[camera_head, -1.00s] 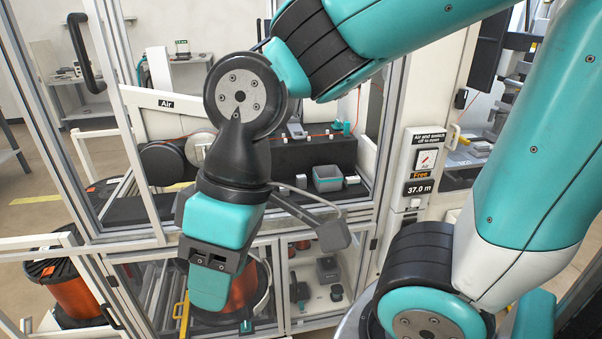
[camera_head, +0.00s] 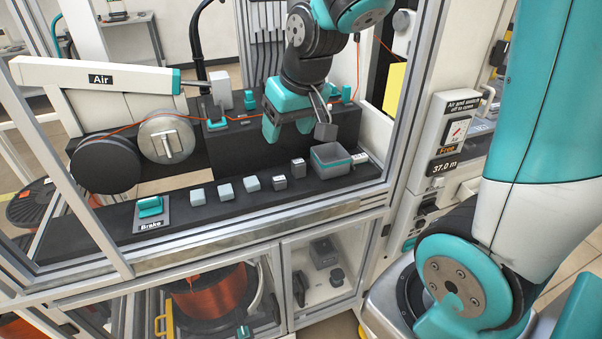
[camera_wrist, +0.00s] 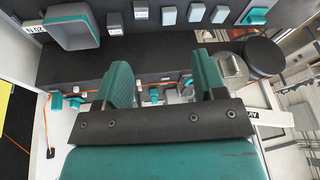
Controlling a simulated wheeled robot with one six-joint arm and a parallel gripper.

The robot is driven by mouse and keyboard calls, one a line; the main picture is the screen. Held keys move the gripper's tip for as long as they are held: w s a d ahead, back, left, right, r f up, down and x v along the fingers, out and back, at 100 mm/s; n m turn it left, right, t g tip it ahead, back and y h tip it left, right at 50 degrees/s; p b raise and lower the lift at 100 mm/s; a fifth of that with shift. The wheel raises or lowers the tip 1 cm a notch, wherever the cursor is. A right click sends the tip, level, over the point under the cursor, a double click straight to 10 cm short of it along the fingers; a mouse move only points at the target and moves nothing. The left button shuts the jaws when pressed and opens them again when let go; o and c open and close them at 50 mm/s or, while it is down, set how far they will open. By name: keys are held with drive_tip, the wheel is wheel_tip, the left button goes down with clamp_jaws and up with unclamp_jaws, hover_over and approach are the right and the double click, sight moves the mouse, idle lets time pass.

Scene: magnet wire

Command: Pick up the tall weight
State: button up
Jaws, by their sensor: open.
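In the head view, a row of small grey blocks lies along the dark ledge. The block at the right end of the row (camera_head: 298,169), beside the teal-rimmed bin, looks the tallest; it also shows at the top of the wrist view (camera_wrist: 115,24). My gripper (camera_head: 287,129) is inside the machine frame, above and behind the row. In the wrist view its two teal fingers (camera_wrist: 163,68) are apart with nothing held between them. The row lies beyond the fingertips, and no block touches them.
The grey bin (camera_head: 332,160) stands right of the row, with a small labelled block (camera_head: 360,158) beyond it. The Brake switch (camera_head: 150,208) is at the left end. Rollers (camera_head: 165,139) and an orange wire are behind. Frame posts border the opening.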

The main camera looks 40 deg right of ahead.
drive_tip(key=w+d+f+m+h, duration=0.2)
drive_tip(key=w+d+f, duration=0.2)
drive_tip(key=d, duration=0.5)
drive_tip(key=p, duration=0.1)
hover_over(300, 163)
drive_tip(key=s, duration=0.2)
drive_tip(key=f, duration=0.8)
drive_tip(key=shift+a+f, duration=0.2)
drive_tip(key=shift+f, duration=0.2)
drive_tip(key=shift+t, duration=0.3)
drive_tip(key=shift+p+x, duration=1.05)
drive_tip(key=shift+x, duration=2)
drive_tip(key=shift+a, duration=0.1)
clamp_jaws()
